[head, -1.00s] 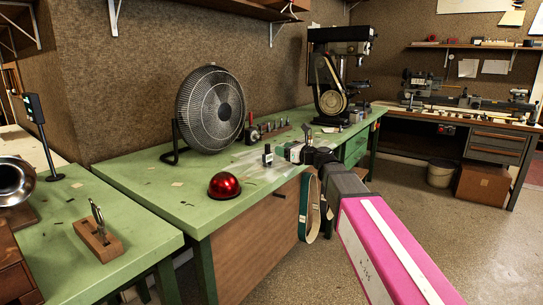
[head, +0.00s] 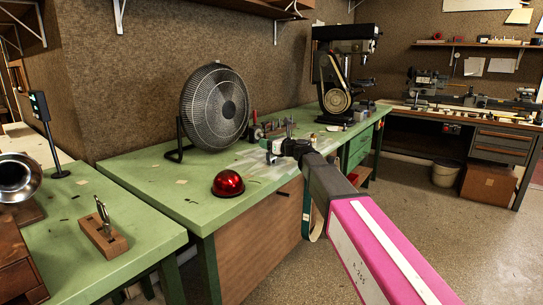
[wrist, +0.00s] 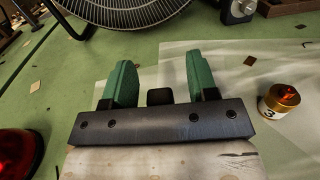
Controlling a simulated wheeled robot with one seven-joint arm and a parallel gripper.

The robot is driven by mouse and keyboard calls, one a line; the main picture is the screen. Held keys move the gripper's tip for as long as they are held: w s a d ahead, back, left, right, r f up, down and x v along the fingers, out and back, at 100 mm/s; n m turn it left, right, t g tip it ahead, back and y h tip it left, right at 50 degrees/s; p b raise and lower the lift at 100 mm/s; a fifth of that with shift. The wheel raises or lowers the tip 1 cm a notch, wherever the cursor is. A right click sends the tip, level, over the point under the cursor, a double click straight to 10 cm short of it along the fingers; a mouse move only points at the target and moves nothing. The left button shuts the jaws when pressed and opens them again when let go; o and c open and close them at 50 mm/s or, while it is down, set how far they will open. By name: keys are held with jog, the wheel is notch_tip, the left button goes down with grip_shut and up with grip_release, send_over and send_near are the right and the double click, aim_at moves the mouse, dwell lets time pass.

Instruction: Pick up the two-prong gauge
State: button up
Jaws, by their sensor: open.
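My gripper (head: 270,152) is open and empty above the green bench, in front of the fan. A slim metal tool with what look like upright prongs (head: 102,209) stands in a small wooden block (head: 112,243) on the near left bench, well to the left of my gripper. It may be the two-prong gauge, but it is too small to be certain. It does not show in the wrist view.
A black fan (head: 215,105) stands behind my gripper. A red dome (head: 228,183) sits on the bench edge. A horn bell (head: 18,178) and a black stand (head: 48,135) are on the left bench.

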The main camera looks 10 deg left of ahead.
grip_shut()
jog(key=shift+r, duration=0.1)
